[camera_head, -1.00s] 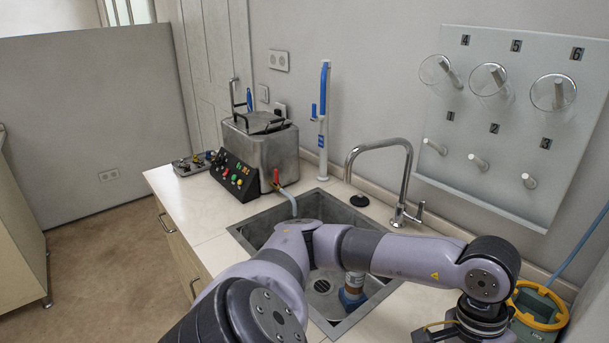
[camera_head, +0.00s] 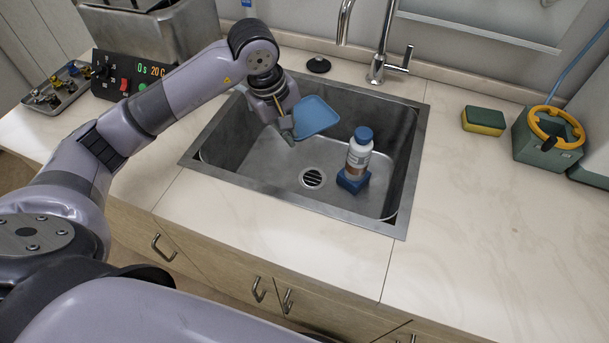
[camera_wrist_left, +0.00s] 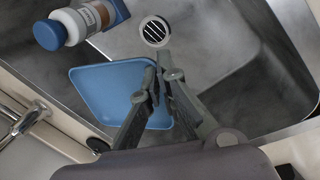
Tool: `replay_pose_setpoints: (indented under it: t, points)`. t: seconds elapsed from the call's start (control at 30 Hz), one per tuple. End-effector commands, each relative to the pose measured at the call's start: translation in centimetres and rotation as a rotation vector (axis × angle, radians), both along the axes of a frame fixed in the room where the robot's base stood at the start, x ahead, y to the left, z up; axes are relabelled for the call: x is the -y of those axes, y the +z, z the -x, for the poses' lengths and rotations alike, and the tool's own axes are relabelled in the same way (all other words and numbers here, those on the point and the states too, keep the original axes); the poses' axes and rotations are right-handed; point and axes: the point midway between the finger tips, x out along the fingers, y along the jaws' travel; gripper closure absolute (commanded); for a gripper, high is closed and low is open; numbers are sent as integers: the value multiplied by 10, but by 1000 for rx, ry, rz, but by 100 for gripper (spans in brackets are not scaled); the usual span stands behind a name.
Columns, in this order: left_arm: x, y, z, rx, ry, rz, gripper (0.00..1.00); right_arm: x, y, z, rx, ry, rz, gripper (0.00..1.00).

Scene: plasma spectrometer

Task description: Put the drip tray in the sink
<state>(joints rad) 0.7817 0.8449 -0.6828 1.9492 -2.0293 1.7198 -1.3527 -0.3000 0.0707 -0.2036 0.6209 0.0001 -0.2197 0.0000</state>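The blue drip tray (camera_head: 317,117) is a shallow square plate with a raised rim. It is tilted in the air over the back of the steel sink (camera_head: 225,150). My left gripper (camera_head: 287,133) is at the tray's left edge, inside the sink opening, with its fingers closed on that edge. In the left wrist view the tray (camera_wrist_left: 100,88) lies beside the fingertips (camera_wrist_left: 160,68), and one finger covers part of it. My right gripper is not in view.
A white bottle with a blue cap (camera_head: 360,150) stands in a blue holder (camera_head: 353,182) in the sink, close to the tray's right. The drain (camera_head: 312,178) is clear. A faucet (camera_head: 383,55) rises behind. A sponge (camera_head: 484,121) lies on the right counter.

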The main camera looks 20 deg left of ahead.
Motion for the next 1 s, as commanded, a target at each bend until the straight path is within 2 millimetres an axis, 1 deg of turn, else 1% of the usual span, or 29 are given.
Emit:
replay_pose_setpoints:
  t: [0.03,0.1,0.23,0.37,0.6,0.7,0.8,1.0]
  points:
    - [-4,-9,-9,4,73,4,100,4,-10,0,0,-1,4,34]
    - [-9,-13,-17,7,156,7,100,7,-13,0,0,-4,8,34]
    - [-15,-24,-23,7,225,10,100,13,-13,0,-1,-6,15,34]
    - [-14,-51,-22,1,232,10,100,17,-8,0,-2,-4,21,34]
    - [-13,-116,-21,1,229,12,100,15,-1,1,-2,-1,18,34]
    - [-13,-140,-22,3,229,12,100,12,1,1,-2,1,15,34]
    - [-14,-158,-22,5,227,11,100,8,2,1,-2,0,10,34]
    - [-14,-175,-23,8,227,11,100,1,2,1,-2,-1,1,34]
